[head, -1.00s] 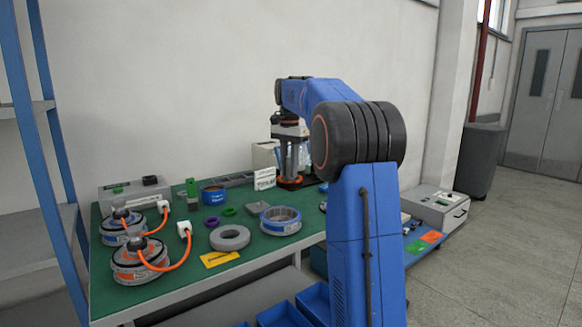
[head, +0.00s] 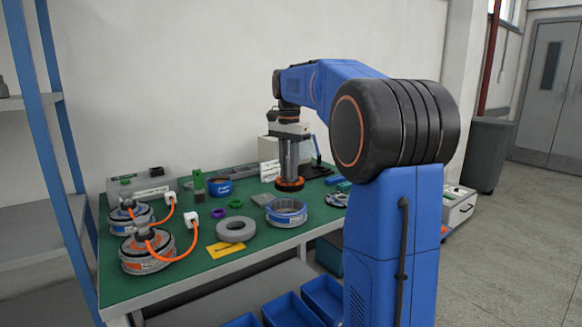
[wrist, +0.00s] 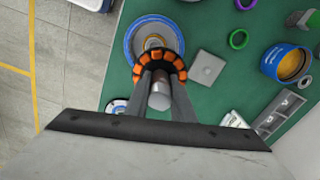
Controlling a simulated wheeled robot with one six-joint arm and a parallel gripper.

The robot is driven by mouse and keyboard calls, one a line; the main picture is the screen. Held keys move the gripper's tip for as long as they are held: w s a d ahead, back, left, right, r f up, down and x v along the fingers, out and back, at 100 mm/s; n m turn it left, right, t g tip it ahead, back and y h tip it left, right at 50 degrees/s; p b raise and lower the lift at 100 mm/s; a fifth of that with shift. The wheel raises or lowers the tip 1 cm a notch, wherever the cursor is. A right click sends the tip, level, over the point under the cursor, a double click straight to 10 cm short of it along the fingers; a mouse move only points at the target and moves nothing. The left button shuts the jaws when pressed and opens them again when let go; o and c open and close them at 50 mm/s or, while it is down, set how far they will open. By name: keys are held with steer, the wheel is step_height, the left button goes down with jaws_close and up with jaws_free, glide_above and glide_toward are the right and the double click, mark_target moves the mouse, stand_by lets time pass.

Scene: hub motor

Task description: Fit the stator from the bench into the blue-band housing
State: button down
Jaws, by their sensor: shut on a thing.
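My gripper (head: 288,165) is shut on the stator (head: 289,184), a ring of orange copper windings with dark parts. It holds the stator above the bench, just behind and above the blue-band housing (head: 287,214) in the head view. The housing is an open grey ring with a blue band, upright on the green bench top. In the wrist view the stator (wrist: 176,58) hangs from the gripper's fingers (wrist: 160,88) and overlaps the near right part of the housing (wrist: 131,45). The two look apart and off centre. The stator covers part of the housing's inside.
A grey ring (head: 237,229) and a yellow card (head: 226,249) lie left of the housing. A grey block (wrist: 208,68), green ring (wrist: 238,39) and blue tin (wrist: 286,62) are nearby. Two motors with orange cables (head: 150,252) stand at left. Blue bins (head: 290,308) are below.

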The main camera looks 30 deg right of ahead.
mark_target(286, 184)
steer(key=s+a, duration=0.2)
steer(key=a, duration=0.1)
steer(key=shift+s, duration=0.4)
steer(key=shift+d+f, duration=0.1)
steer(key=shift+f, duration=1.35)
steer(key=shift+f, duration=0.15)
steer(key=shift+f, duration=0.85)
steer(key=shift+f, duration=0.1)
steer(key=shift+f, duration=0.65)
steer(key=shift+f, duration=0.15)
steer(key=shift+f, duration=0.4)
steer(key=shift+f, duration=0.15)
stand_by(0.4)
